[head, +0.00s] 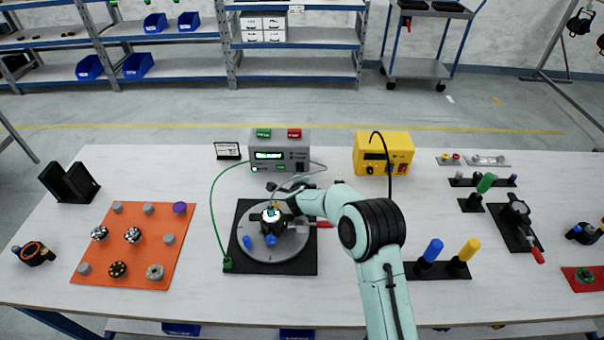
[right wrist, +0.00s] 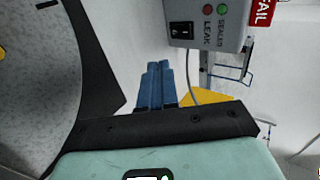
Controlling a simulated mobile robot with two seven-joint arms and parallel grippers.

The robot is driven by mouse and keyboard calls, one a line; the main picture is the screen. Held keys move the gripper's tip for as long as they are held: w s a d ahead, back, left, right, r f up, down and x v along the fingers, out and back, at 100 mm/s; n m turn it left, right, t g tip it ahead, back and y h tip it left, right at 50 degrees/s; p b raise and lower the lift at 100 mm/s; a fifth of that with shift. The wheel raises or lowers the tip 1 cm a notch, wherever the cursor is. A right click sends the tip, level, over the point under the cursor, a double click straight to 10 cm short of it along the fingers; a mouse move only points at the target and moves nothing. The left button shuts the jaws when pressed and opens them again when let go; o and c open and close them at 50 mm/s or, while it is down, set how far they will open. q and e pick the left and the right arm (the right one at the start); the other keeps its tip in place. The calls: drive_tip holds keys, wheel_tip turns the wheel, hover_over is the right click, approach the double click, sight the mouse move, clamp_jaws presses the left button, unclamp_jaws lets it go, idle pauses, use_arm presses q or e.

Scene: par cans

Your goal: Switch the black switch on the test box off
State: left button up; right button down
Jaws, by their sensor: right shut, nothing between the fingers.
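The test box (head: 280,152) is a grey box at the back middle of the table, with a lit green display, a green block and a red block on top. Its black switch (head: 300,168) is at the lower right of the front face. In the right wrist view the switch (right wrist: 182,30) shows close up, left of the LEAK and SEALED lights; its on or off position cannot be told. My right gripper (right wrist: 158,72) is shut and empty, its blue fingers pointing toward the box, apart from the switch. My left gripper is not in view.
A round grey turntable (head: 290,248) on a black mat holds a dark can-like part under my right arm. A green cable runs left of it. A yellow box (head: 383,153) stands right of the test box. An orange mat (head: 130,272) with several small parts lies left.

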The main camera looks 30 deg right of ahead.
sight(300, 168)
drive_tip(key=p+x, duration=0.1)
drive_tip(key=x, duration=0.4)
drive_tip(key=shift+w, duration=0.25)
drive_tip(key=w+d+p, duration=0.1)
drive_tip(key=w+p, duration=0.1)
drive_tip(key=shift+w+d+f+p, duration=0.2)
drive_tip(key=shift+w+d+p, duration=0.1)
drive_tip(key=shift+w+d, duration=0.1)
drive_tip(key=shift+w+d+f+p, duration=0.25)
drive_tip(key=shift+w+f+p, duration=0.05)
drive_tip(key=shift+w, duration=0.15)
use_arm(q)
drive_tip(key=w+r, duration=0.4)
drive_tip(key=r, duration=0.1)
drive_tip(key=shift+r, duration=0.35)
use_arm(e)
drive_tip(key=shift+s, duration=0.1)
